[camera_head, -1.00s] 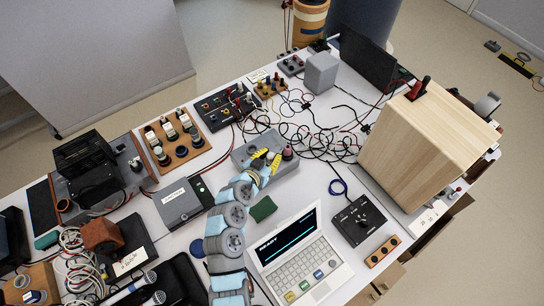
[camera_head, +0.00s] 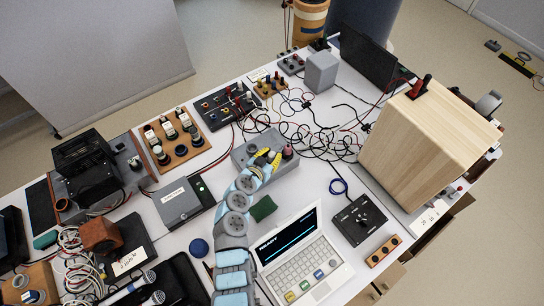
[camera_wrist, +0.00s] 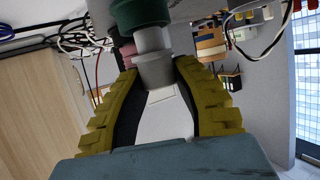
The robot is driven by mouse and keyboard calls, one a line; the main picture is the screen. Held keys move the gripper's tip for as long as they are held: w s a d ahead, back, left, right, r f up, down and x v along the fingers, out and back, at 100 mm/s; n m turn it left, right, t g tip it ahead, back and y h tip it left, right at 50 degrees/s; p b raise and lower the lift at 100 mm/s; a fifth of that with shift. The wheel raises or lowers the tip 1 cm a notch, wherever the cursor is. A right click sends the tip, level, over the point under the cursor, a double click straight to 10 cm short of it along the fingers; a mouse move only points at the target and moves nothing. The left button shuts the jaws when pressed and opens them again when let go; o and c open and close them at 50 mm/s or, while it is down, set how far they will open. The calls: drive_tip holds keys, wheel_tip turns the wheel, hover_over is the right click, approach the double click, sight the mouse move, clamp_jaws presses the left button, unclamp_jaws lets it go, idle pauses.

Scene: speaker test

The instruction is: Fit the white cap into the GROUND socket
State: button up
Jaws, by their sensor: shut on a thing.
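My gripper (camera_wrist: 157,74) has yellow ribbed fingers closed around a pale grey-white cylinder, which looks like the white cap (camera_wrist: 154,68). A dark green round piece (camera_wrist: 140,12) is just past the cap's far end; I cannot tell whether they touch. A dull pink part (camera_wrist: 127,52) is behind the left finger. In the head view my gripper (camera_head: 268,156) is low over a grey box (camera_head: 243,152) on the table, beside its dark pink knob (camera_head: 287,152). The fingers hide the cap there. I cannot read a GROUND label or make out the socket.
Loose cables (camera_head: 322,147) spread behind and right of the grey box. A large wooden cabinet (camera_head: 415,150) stands at the right. A grey labelled box (camera_head: 184,201) is to the left.

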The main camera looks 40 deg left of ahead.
drive_tip(key=shift+f, duration=0.5)
drive_tip(key=shift+f+b, duration=0.45)
drive_tip(key=shift+b, duration=0.15)
drive_tip(key=o, duration=0.9)
drive_tip(key=shift+c, duration=0.2)
drive_tip(key=shift+r, duration=0.1)
drive_tip(key=shift+r+p, duration=0.45)
drive_tip(key=shift+p, duration=0.25)
drive_tip(key=shift+s+d, duration=0.15)
drive_tip(key=shift+s, duration=0.35)
drive_tip(key=b+v, duration=0.1)
drive_tip(key=v, duration=1)
drive_tip(key=shift+b, duration=0.3)
drive_tip(key=shift+w+r, duration=0.1)
drive_tip(key=shift+r, duration=0.05)
